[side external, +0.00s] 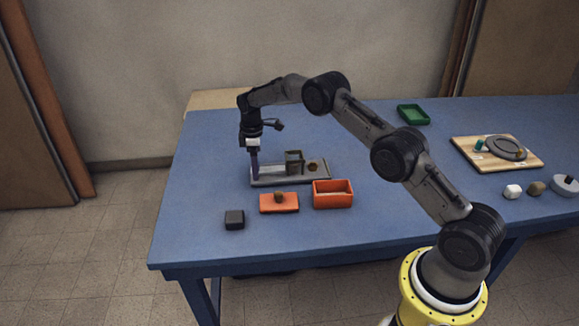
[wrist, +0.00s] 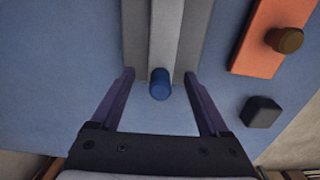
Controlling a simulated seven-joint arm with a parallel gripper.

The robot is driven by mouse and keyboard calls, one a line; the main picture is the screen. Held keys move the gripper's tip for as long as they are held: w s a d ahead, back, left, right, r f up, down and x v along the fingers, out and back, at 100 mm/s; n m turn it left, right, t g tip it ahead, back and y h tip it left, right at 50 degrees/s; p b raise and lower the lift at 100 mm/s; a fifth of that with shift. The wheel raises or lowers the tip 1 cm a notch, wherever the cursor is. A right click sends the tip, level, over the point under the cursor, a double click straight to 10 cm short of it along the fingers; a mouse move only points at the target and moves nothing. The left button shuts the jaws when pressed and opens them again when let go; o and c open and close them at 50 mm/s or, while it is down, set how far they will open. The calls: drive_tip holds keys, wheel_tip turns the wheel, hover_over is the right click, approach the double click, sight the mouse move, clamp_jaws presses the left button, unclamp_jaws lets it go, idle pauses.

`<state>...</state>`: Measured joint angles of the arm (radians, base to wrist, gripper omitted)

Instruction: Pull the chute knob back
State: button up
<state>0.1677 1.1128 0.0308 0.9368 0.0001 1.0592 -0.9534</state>
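The chute (side external: 282,178) is a long grey tray on the blue table, with a small grey box-like part (side external: 294,157) standing on it in the side view. In the wrist view it shows as grey strips with a pale middle (wrist: 165,35). A blue round knob (wrist: 159,86) sits at its near end there. My gripper (side external: 254,178) points down at the chute's left end. In the wrist view its purple fingers (wrist: 158,75) are open, one on each side of the knob, with visible gaps. The knob is hidden in the side view.
An orange lid (side external: 267,205) with a brown knob, an open orange box (side external: 332,201) and a dark block (side external: 234,220) lie in front of the chute. A green tray (side external: 413,114) and a wooden board (side external: 466,155) are farther right. The table left of the chute is clear.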

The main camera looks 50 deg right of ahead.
drive_tip(key=shift+o, duration=1.2)
drive_tip(key=shift+r, duration=3.5)
